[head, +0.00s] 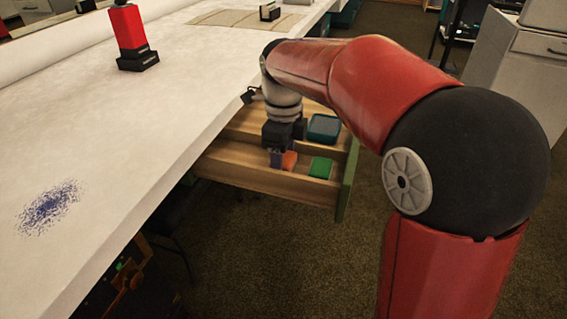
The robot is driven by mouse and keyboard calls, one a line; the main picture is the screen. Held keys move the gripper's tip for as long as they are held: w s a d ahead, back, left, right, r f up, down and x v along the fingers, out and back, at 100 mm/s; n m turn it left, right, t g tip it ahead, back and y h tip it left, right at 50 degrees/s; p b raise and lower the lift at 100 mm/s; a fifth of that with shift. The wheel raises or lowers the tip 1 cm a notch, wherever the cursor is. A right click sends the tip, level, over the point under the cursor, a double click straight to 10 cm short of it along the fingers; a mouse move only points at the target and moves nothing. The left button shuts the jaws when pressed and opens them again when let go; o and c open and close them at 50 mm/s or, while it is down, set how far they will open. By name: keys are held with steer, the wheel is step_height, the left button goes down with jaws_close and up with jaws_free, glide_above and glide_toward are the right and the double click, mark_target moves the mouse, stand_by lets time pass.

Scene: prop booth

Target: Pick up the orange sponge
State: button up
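The orange sponge (290,161) lies in the front part of an open wooden drawer (262,181). My gripper (282,151) points down into the drawer, with its fingers right at the sponge and covering part of it. A finger shows at the sponge's left side. The gap between the fingers is too small and hidden to tell whether they are open or closed on the sponge.
A green block (320,167) lies right of the sponge, and a teal container (324,127) sits farther back in the drawer. Wooden dividers split the drawer. The white tabletop (120,130) rises at left, bearing a red and black object (131,36).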

steer(key=c, duration=0.4)
steer(key=shift+o, duration=0.2)
steer(key=shift+r, duration=0.1)
step_height(320, 180, up, 20)
steer(key=p, duration=0.4)
